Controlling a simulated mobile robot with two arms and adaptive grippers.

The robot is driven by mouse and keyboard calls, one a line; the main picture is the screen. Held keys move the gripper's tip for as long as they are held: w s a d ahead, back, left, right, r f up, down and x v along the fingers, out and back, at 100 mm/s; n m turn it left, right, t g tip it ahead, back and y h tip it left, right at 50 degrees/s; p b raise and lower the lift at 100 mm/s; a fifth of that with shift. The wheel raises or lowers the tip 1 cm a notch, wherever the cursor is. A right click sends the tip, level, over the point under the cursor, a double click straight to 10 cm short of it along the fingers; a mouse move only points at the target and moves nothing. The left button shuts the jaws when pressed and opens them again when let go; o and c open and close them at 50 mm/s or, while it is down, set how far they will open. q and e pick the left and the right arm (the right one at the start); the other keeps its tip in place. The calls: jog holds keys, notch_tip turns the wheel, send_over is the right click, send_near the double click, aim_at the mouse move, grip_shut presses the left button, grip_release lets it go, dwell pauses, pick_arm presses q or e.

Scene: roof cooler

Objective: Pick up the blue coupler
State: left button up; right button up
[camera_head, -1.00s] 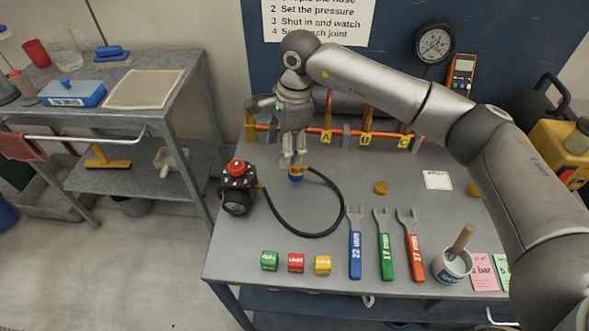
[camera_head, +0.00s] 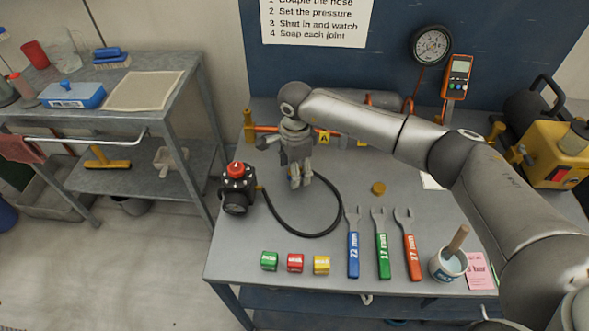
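The blue coupler (camera_head: 291,182) is at the end of the black hose (camera_head: 338,212) on the grey bench. Only a small bit of blue shows, since my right gripper (camera_head: 300,182) covers most of it. The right gripper points down at the coupler with its fingertips at its height. I cannot tell whether the fingers are closed on it. My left gripper is not in view.
A black regulator with a red knob (camera_head: 237,190) stands left of the gripper. An orange pipe (camera_head: 268,128) runs behind it. Blue (camera_head: 353,255), green (camera_head: 383,258) and red (camera_head: 412,258) wrenches and small coloured blocks (camera_head: 295,262) lie in front. A brass cap (camera_head: 378,188) lies to the right.

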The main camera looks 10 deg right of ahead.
jog(key=shift+f, duration=0.25)
jog(key=c, duration=1.2)
jog(key=shift+r, duration=0.2)
jog(key=shift+r+b, duration=0.45)
jog(key=shift+r, duration=0.1)
jog(key=s+a+r+b, duration=0.2)
jog(key=s+r+b, duration=0.1)
jog(key=s+r, duration=0.8)
jog(key=s, duration=0.3)
jog(key=shift+a+r+b, duration=0.2)
jog(key=shift+r+b, duration=0.15)
jog(key=shift+b, duration=0.05)
jog(key=shift+w, duration=0.1)
